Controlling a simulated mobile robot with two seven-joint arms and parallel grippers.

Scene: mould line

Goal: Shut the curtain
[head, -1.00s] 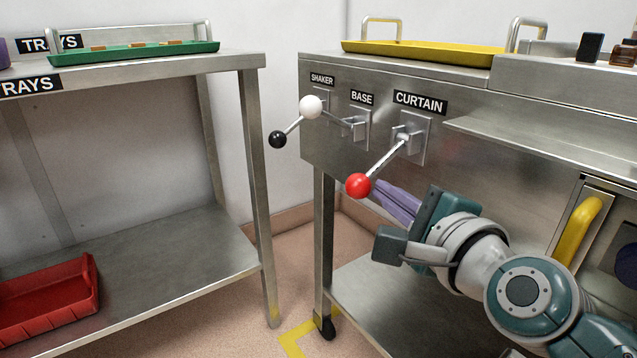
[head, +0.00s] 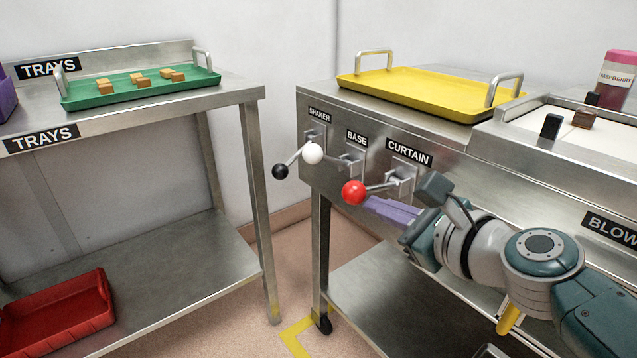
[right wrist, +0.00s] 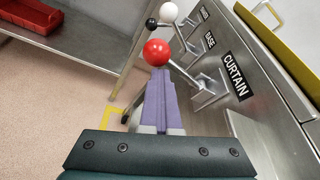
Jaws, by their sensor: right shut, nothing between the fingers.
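The CURTAIN lever ends in a red knob (head: 354,193) and sticks out from its plate on the machine front, slightly below level. The CURTAIN label (head: 409,152) is above it. My right gripper (head: 368,203) has purple fingers, shut and empty, with their tips just under and beside the red knob. In the right wrist view the shut fingers (right wrist: 159,72) end right at the red knob (right wrist: 156,52); whether they touch it I cannot tell for sure. My left gripper is not in view.
The BASE lever with a white knob (head: 312,154) and the SHAKER lever with a black knob (head: 280,171) are close by on the left. A yellow tray (head: 420,100) lies on top of the machine. A side table holds a green tray (head: 90,101) and, below, a red tray (head: 60,320).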

